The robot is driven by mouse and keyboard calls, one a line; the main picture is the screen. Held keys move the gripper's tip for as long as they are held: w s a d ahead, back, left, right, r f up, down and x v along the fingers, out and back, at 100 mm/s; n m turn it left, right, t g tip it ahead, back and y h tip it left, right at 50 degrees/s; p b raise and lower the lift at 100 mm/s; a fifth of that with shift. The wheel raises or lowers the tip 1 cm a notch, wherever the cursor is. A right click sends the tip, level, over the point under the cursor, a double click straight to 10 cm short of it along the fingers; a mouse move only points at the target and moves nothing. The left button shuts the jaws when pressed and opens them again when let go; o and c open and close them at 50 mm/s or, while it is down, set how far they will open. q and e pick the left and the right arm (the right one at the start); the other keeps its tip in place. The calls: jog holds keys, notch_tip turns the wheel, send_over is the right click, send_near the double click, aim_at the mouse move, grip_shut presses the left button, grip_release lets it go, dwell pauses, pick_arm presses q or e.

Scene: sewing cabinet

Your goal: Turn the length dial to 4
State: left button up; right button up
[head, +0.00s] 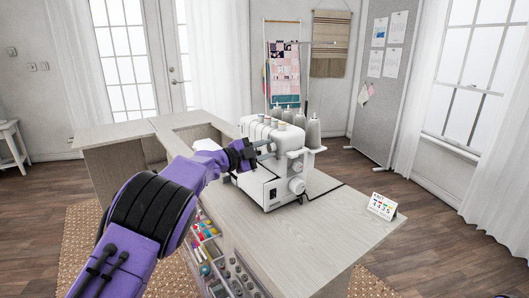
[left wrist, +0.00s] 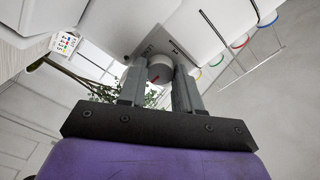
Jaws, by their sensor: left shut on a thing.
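The white sewing machine (head: 268,185) stands on the cabinet top. My left gripper (head: 265,147) is at the upper front of the machine. In the left wrist view, a round pale dial (left wrist: 160,66) with a red mark sits between the two fingers of my left gripper (left wrist: 161,76), which are shut on it. The red mark points down and left in that view. Numbers on the dial are too small to read. In the head view the dial is hidden by my gripper. My right gripper is in neither view.
A small card with coloured figures (head: 381,206) stands near the right edge of the cabinet top (head: 335,222). Thread cones (head: 313,132) stand behind the machine. Open shelves with coloured spools (head: 203,243) are below the front edge. The top right of the machine is mostly clear.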

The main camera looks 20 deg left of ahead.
pick_arm(q)
jog(key=o, duration=1)
jog(key=shift+o, duration=0.2)
jog(key=b+v, duration=0.1)
jog(key=v, duration=0.9)
jog(key=shift+s+a+b, duration=0.2)
jog(key=shift+b, duration=0.2)
